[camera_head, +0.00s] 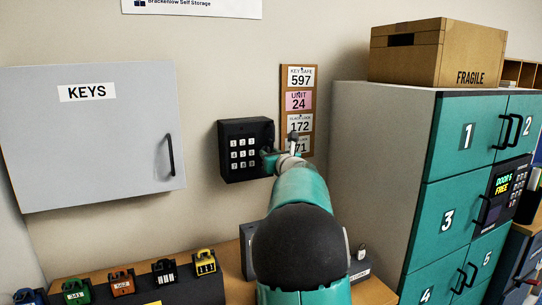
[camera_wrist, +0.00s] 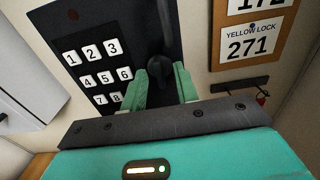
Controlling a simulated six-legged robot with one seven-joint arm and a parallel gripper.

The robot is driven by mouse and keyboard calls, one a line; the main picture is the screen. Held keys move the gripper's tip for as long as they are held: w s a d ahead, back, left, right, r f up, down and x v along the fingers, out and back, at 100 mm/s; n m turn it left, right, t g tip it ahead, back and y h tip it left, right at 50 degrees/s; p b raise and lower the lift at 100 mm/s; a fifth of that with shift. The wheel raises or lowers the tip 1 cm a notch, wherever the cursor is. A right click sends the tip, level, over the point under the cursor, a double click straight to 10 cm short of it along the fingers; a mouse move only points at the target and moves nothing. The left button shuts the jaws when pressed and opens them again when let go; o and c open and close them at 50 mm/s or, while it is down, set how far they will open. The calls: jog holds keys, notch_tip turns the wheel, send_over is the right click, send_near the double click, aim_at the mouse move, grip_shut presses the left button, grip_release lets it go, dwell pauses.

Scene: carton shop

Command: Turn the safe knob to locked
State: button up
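The key safe (camera_head: 245,150) is a dark box on the wall with a white number keypad. It fills the upper left of the wrist view (camera_wrist: 108,22). Its round black knob (camera_wrist: 160,68) is to the right of the keys. My gripper (camera_wrist: 162,78) has its two teal fingers on either side of the knob, close against it, and appears shut on it. In the head view my gripper (camera_head: 277,160) is at the safe's lower right edge and hides the knob. I cannot read the knob's setting.
A tag board (camera_head: 298,92) hangs right of the safe, close to my wrist. A grey KEYS cabinet (camera_head: 88,140) is at left, teal lockers (camera_head: 440,220) at right. Several coloured padlocks (camera_head: 121,283) stand below. A cardboard box (camera_head: 437,52) sits on the lockers.

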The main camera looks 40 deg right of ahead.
jog(key=shift+s, duration=0.1)
jog(key=v, duration=1.3)
jog(key=shift+s+a, duration=0.15)
jog(key=shift+s, duration=0.15)
jog(key=s+a+f+m+g, duration=0.2)
jog(key=a+m+g, duration=0.1)
jog(key=a+m, duration=0.65)
jog(key=s+a+f+m+g, duration=0.2)
jog(key=s+a+f+m, duration=0.1)
jog(key=a+m, duration=0.65)
jog(key=s+a+f+m+g+y, duration=0.2)
jog(key=s+a+f+m, duration=0.4)
jog(key=a, duration=0.4)
jog(key=s+a+f+m+g+y, duration=0.3)
jog(key=s+a+f+m, duration=0.3)
jog(key=s+a, duration=0.4)
jog(key=shift+a+m+g, duration=0.25)
jog(key=shift+m+g, duration=0.65)
